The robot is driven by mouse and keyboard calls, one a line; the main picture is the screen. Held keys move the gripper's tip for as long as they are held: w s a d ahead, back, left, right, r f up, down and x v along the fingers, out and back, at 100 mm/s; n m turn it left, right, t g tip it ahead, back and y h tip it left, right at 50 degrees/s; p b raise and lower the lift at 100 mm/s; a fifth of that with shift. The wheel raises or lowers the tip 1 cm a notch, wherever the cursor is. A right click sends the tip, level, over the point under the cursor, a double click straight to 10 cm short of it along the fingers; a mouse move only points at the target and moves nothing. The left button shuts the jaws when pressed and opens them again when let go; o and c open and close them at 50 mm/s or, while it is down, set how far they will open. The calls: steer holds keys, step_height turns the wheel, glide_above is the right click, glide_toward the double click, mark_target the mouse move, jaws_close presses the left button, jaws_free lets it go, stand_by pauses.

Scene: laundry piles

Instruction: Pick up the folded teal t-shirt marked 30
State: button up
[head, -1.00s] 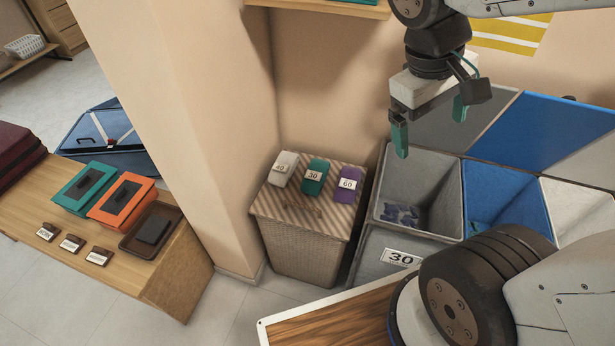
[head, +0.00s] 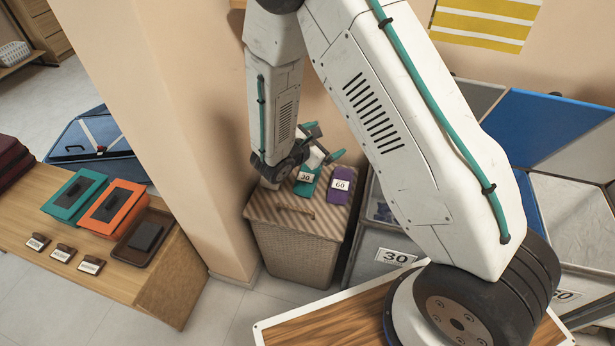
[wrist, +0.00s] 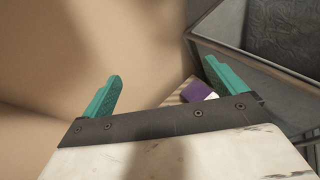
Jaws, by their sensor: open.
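The folded teal t-shirt (head: 307,187) with a white "30" label lies on the striped lid of a wicker hamper (head: 290,215). A folded purple item (head: 339,190) marked 60 lies just right of it. My gripper (head: 327,141) is open and empty, above and behind the shirts near the wall in the head view. In the wrist view its two teal fingers (wrist: 162,68) are spread apart, with part of the purple item (wrist: 197,91) showing near the right finger. The teal shirt cannot be made out in the wrist view. The light-coloured item left of it is hidden by my arm.
The beige pillar (head: 185,130) stands close to the hamper's left side. Grey bin walls (head: 372,240) with a "30" tag are right of the hamper. A wooden bench (head: 130,265) on the left holds teal and orange boxes and a brown tray.

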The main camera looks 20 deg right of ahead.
mark_target(303, 182)
steer(key=a+f+n+t+y, duration=0.1)
steer(key=a+f+n, duration=0.1)
steer(key=f, duration=0.4)
steer(key=a+f+n+t+y, duration=0.1)
steer(key=a+f+n+y, duration=0.1)
steer(key=f, duration=0.4)
steer(key=a+f+n+t+y, duration=0.1)
steer(key=a+f+n+t, duration=0.1)
steer(key=f, duration=0.4)
steer(key=shift+s+a+f+n+y, duration=0.1)
steer(key=shift+a+f+n+y, duration=0.05)
steer(key=shift+a+n, duration=0.3)
steer(key=shift+s+a+f+n+y, duration=0.15)
steer(key=shift+a+n, duration=0.1)
steer(key=shift+n, duration=0.3)
steer(key=shift+w+d+f, duration=0.1)
steer(key=shift+w+f, duration=0.1)
steer(key=shift+w, duration=0.1)
steer(key=x, duration=0.7)
steer(key=shift+w, duration=0.15)
steer(key=c, duration=1.2)
